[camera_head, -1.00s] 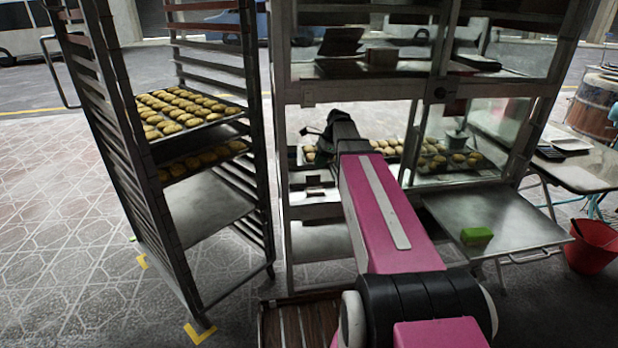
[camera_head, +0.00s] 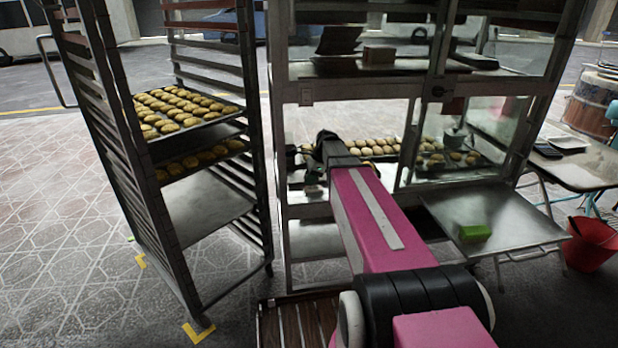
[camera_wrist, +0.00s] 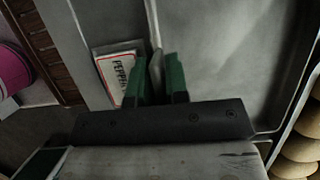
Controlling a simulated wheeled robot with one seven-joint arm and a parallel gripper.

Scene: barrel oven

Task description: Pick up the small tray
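In the wrist view, my gripper (camera_wrist: 160,78) has two green fingers set apart over a grey metal surface (camera_wrist: 225,60) with raised edges. A light grey upright strip (camera_wrist: 152,25) runs between the fingers; I cannot tell whether they touch it, or whether it is the small tray's rim. In the head view, my gripper (camera_head: 313,180) is small and partly hidden behind the arm, inside the glass cabinet. I cannot pick out the small tray for certain there.
A baking tray of cookies (camera_head: 376,148) lies behind my arm in the cabinet; cookies also edge the wrist view (camera_wrist: 295,150). A tall rack (camera_head: 262,150) with cookie trays stands left.

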